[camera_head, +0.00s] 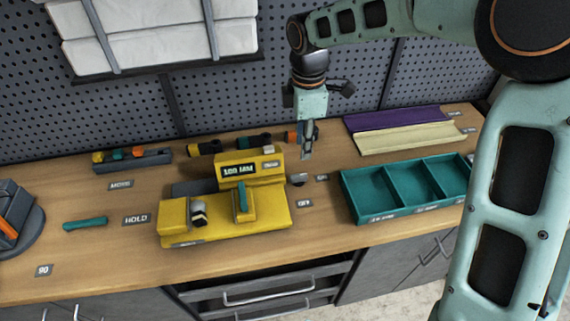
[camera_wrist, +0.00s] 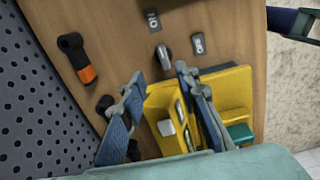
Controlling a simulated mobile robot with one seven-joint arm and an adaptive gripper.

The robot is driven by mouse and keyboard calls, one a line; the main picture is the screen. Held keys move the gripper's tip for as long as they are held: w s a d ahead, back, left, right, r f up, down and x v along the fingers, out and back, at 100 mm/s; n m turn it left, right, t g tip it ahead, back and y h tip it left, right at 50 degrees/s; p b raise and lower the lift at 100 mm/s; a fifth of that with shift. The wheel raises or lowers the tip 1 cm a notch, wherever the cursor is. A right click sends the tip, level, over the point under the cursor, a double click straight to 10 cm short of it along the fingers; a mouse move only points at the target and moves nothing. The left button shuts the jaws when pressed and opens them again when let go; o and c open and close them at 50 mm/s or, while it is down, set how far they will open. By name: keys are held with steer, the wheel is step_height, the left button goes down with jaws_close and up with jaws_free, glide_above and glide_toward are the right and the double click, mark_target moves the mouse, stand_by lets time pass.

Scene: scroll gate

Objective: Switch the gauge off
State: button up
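The yellow gauge (camera_head: 268,219) sits on the wooden bench, with a raised display box (camera_head: 237,174) at its back; the display reads roughly "100 MM". It also shows in the wrist view (camera_wrist: 232,84). A small grey lever (camera_head: 298,180) stands at its right side, and also shows in the wrist view (camera_wrist: 164,57). Two small label plates lie near the lever, one (camera_head: 321,177) farther back and one (camera_head: 304,202) nearer; their text is hard to read. My gripper (camera_head: 307,150) is open and empty, pointing down above the bench behind the lever. Its fingers (camera_wrist: 160,90) show apart in the wrist view.
A teal three-part tray (camera_head: 356,202) stands right of the gauge. Purple (camera_head: 390,119) and cream (camera_head: 408,143) channels lie behind it. Black-and-orange tools (camera_head: 250,141) lie behind the gauge, near my gripper. A teal handle (camera_head: 86,223) lies at left. A pegboard wall bounds the back.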

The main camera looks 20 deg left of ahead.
mark_target(298, 175)
steer(key=shift+n, duration=0.3)
steer(key=f, duration=1.1)
steer(key=shift+s+a+p, duration=0.25)
steer(key=shift+a+p, duration=0.05)
steer(key=shift+c, duration=0.6)
jaws_close()
